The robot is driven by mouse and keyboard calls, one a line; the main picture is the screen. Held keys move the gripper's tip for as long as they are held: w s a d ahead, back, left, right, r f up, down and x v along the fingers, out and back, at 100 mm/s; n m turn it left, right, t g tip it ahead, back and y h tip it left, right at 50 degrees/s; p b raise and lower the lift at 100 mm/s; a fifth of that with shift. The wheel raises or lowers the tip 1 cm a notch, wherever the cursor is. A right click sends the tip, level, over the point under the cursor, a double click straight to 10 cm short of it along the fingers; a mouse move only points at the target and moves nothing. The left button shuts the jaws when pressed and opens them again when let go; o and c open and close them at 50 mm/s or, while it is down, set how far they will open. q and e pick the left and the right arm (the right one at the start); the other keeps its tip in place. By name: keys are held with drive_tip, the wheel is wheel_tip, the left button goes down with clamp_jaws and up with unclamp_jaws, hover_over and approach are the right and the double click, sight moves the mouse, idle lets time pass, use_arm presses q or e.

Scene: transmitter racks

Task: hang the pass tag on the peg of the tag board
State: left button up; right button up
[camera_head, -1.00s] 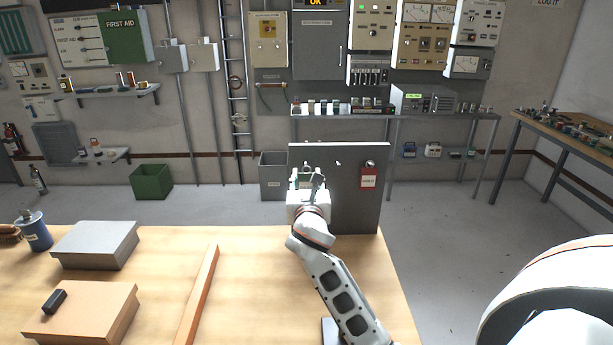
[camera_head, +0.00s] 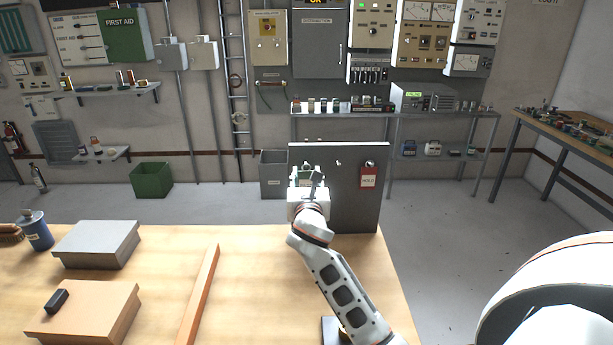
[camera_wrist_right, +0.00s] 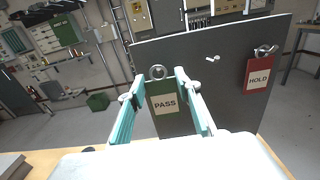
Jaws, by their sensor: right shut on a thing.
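The green pass tag (camera_wrist_right: 165,104) with its ring on top is between the fingers of my right gripper (camera_wrist_right: 161,84), which is shut on it. The tag hangs upright in front of the grey tag board (camera_head: 350,205). The board's bare peg (camera_wrist_right: 212,58) is up and right of the tag in the right wrist view; it shows small in the head view (camera_head: 338,163). The tag's ring is apart from this peg. In the head view my right gripper (camera_head: 308,176) is in front of the board's left part. My left gripper is not in view.
A red hold tag (camera_head: 368,177) hangs from another peg on the board's right side. The wooden table (camera_head: 260,280) carries a wooden strip (camera_head: 198,300), a grey box (camera_head: 97,243), an orange-tan box (camera_head: 85,312) and a blue can (camera_head: 36,230). Bare tabletop lies left of my right arm.

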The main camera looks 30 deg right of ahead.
sight(306, 176)
drive_tip(key=shift+x, duration=1.05)
drive_tip(key=shift+w+d+f, duration=0.1)
drive_tip(key=shift+f, duration=0.05)
drive_tip(key=shift+w+d+f, duration=0.15)
drive_tip(key=shift+w+f, duration=0.05)
drive_tip(key=shift+f, duration=0.1)
idle(0.5)
drive_tip(key=shift+w+d+f, duration=0.25)
drive_tip(key=shift+w+d, duration=0.15)
drive_tip(key=shift+w, duration=0.25)
idle(0.5)
drive_tip(key=o, duration=1.1)
drive_tip(key=shift+o, duration=0.2)
